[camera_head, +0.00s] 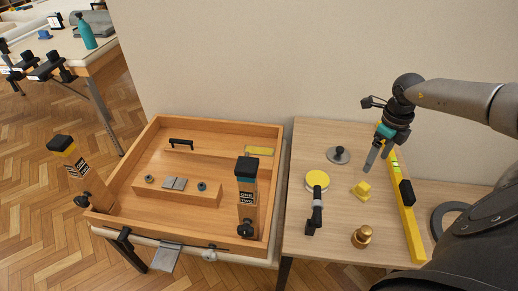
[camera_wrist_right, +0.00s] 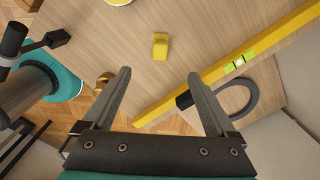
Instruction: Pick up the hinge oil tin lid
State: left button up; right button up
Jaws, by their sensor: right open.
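A grey round lid with a dark knob (camera_head: 338,156), which looks like the hinge oil tin lid, lies flat on the right-hand wooden table (camera_head: 300,150), near its back. I do not make it out in the right wrist view. My right gripper (camera_head: 379,158) is open and empty above the table, to the right of the lid and apart from it. In the right wrist view the open fingers (camera_wrist_right: 159,73) have nothing between them. My left gripper is not in view.
On the table are a small yellow block (camera_head: 361,191), a yellow disc with black handle (camera_head: 317,181), a brass knob (camera_head: 362,237) and a long yellow level (camera_head: 409,222). A wooden drawer (camera_head: 200,126) with hardware stands left. Bare tabletop surrounds the lid.

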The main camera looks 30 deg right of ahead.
aim_at(338, 155)
jog(key=k, duration=1)
